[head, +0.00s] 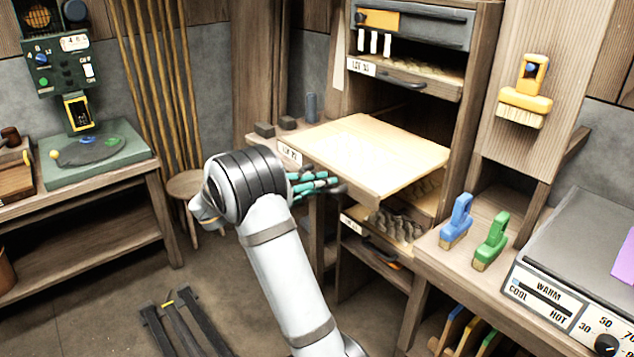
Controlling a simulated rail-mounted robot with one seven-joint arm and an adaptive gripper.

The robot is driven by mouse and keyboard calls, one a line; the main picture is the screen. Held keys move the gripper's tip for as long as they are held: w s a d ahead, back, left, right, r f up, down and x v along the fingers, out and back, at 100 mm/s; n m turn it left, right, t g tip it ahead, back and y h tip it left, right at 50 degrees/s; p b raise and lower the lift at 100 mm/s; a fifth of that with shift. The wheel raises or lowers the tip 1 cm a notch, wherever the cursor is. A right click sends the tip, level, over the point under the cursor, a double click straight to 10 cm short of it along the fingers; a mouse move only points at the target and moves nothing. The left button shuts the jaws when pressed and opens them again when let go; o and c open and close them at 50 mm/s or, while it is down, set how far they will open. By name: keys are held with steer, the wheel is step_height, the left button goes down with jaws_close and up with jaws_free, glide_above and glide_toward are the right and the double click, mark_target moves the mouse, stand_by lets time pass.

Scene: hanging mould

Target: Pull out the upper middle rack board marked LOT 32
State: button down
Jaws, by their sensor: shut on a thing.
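The rack board (365,150) is a pale, flat, empty wooden board. It sticks far out of the rack at middle height, level, with a small label (290,152) on its front edge, too small to read surely. My gripper (330,186) has dark and teal fingers and is shut at the board's front edge, just right of the label. The front handle is hidden behind the fingers, so the exact grip cannot be made out. The board's rear end still lies within the rack.
Above is another labelled board (430,88) with a dark handle. Below are lower boards (395,222) with moulded pieces. A side bench (445,262) with blue and green brushes stands right. A stool (187,186) stands left, and black rails (190,325) lie on the floor.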

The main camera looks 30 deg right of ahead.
steer(key=shift+a, duration=0.2)
steer(key=c, duration=1.7)
jaws_free()
steer(key=shift+d, duration=0.1)
steer(key=shift+o, duration=0.2)
steer(key=v, duration=1.2)
steer(key=x, duration=1.2)
steer(key=shift+w+d, duration=0.1)
steer(key=shift+d, duration=0.15)
